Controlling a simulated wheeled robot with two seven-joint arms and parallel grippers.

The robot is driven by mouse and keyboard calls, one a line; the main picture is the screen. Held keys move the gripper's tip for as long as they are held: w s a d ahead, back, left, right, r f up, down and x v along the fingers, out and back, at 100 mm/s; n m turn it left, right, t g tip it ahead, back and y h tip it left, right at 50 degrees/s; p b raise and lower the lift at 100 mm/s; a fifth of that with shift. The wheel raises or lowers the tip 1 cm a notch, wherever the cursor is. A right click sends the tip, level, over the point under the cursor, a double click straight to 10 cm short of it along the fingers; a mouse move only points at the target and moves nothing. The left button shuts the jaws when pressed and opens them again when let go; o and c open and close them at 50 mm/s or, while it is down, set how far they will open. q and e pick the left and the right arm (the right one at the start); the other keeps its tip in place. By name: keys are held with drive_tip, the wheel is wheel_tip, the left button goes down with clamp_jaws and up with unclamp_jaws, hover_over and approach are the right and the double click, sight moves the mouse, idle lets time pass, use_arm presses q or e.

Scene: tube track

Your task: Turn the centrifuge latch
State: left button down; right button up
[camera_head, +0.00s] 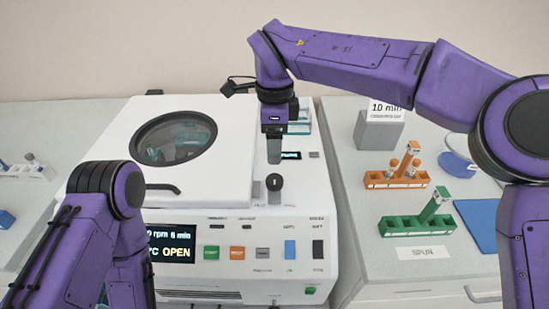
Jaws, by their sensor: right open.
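The white centrifuge (236,205) stands in the middle, with its lid down and a round dark window (173,138) in it. Its display (171,243) reads OPEN. A black knob-like latch (274,184) stands on the top panel, right of the lid. My right gripper (274,158) points straight down just above and behind the latch in the picture; its fingers look open and apart from the latch, though depth is hard to judge. My left arm shows at the lower left, but its gripper is not in view.
On the right counter stand an orange rack (396,180) with tubes, a green rack (417,226) with a tube, a grey block (379,131) with a "10 min" sign, and a blue mat (482,222). A tube rack (27,170) stands at far left.

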sight(274, 178)
drive_tip(key=f, duration=0.1)
drive_tip(key=s+f, duration=0.2)
drive_tip(key=f, duration=0.4)
drive_tip(key=w+f, duration=0.1)
drive_tip(key=f, duration=0.1)
drive_tip(key=shift+w+f+p, duration=0.1)
drive_tip(key=shift+f+p, duration=0.3)
drive_tip(key=shift+s, duration=0.35)
drive_tip(key=shift+w, duration=0.15)
drive_tip(key=c, duration=1.1)
